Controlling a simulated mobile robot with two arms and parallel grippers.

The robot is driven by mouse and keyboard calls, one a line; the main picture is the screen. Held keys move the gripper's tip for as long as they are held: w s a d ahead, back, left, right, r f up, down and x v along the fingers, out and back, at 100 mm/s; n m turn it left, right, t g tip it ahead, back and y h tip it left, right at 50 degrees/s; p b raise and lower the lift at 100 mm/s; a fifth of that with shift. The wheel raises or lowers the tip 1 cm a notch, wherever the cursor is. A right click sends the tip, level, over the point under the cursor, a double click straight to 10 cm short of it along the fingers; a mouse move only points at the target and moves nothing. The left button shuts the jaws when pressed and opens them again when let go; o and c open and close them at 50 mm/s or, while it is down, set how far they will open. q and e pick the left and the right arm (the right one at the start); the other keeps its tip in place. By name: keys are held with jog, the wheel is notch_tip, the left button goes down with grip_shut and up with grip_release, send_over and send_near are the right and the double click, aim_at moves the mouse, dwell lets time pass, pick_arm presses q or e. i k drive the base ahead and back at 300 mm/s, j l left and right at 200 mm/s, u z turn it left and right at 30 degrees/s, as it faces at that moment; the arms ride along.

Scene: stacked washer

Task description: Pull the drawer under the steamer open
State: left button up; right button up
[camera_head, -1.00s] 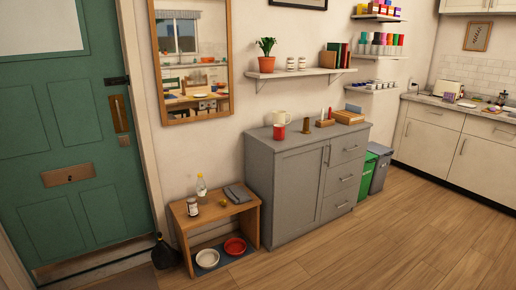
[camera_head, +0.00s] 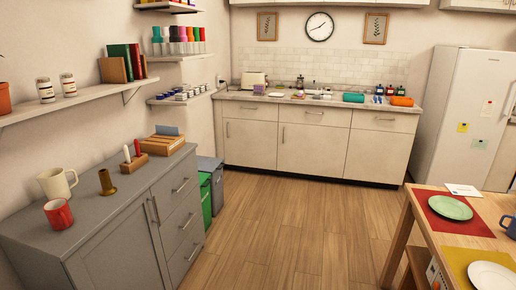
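A white base cabinet run (camera_head: 318,150) stands along the back wall. Its top row has a left drawer (camera_head: 250,107), a middle drawer (camera_head: 314,117) and a right drawer (camera_head: 384,122), each with a bar handle; all look shut. I cannot make out for certain a steamer among the small items on the counter (camera_head: 228,95). A toaster (camera_head: 254,80), a teal item (camera_head: 353,98) and an orange item (camera_head: 401,101) stand there. Neither of my grippers is in view.
A grey cabinet (camera_head: 115,245) with mugs and a candle block is at the left, with green (camera_head: 206,195) and grey bins beyond. A wooden table (camera_head: 425,235) with plates is at the right, a white fridge (camera_head: 466,115) behind it. Wooden floor (camera_head: 290,225) between is clear.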

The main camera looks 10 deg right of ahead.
aim_at(289, 113)
jog(key=i+l+z, duration=0.25)
jog(key=i+z, duration=0.15)
jog(key=i, duration=0.75)
jog(key=i+j+z, duration=0.1)
jog(key=i+z, duration=0.3)
jog(key=i, duration=1.95)
jog(key=i+j+z, duration=0.15)
jog(key=i, duration=1.05)
